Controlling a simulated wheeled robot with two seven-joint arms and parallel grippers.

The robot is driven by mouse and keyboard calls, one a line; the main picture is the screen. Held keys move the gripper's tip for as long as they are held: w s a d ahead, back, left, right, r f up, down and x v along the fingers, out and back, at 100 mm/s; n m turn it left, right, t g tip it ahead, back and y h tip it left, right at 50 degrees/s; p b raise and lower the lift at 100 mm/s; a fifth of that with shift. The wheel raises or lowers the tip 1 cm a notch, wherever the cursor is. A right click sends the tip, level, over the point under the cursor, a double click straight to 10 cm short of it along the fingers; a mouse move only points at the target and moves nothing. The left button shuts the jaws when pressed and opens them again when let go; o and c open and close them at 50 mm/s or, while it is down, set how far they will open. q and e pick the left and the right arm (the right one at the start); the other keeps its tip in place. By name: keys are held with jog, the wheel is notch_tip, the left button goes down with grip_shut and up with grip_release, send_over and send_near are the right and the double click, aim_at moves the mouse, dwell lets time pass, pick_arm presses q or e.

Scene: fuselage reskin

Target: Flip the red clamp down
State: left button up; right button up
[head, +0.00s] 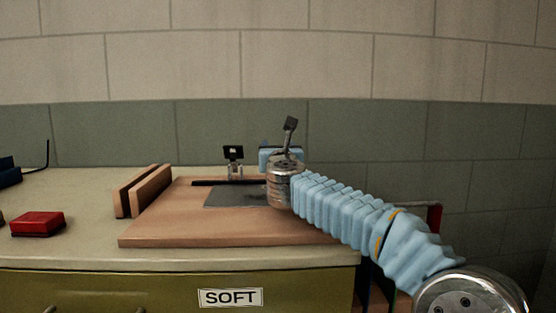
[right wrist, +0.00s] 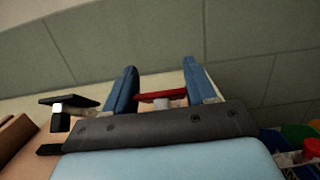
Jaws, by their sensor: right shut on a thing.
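In the right wrist view, the red clamp (right wrist: 160,95) shows as a red bar between the two blue fingers of my right gripper (right wrist: 160,78), which is shut on it. In the head view, my right gripper (head: 279,156) is at the back right of the wooden board, and its wrist hides the red part. A grey metal lever (head: 290,127) sticks up there, tilted; it looks like part of that clamp. A black-topped clamp (head: 233,153) stands to the left, also in the right wrist view (right wrist: 68,101). My left gripper is not in view.
The wooden board (head: 160,230) carries a grey metal sheet (head: 232,197) and lies on the bench (head: 80,252). Two wooden blocks (head: 144,191) stand on its left. A red block (head: 38,223) lies farther left. Colored items (right wrist: 295,138) show at right in the wrist view.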

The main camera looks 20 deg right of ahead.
jog(key=o, duration=1.4)
jog(key=b+v, duration=0.3)
jog(key=v, duration=1)
jog(key=shift+s+a+f, duration=0.1)
jog(key=shift+s, duration=0.3)
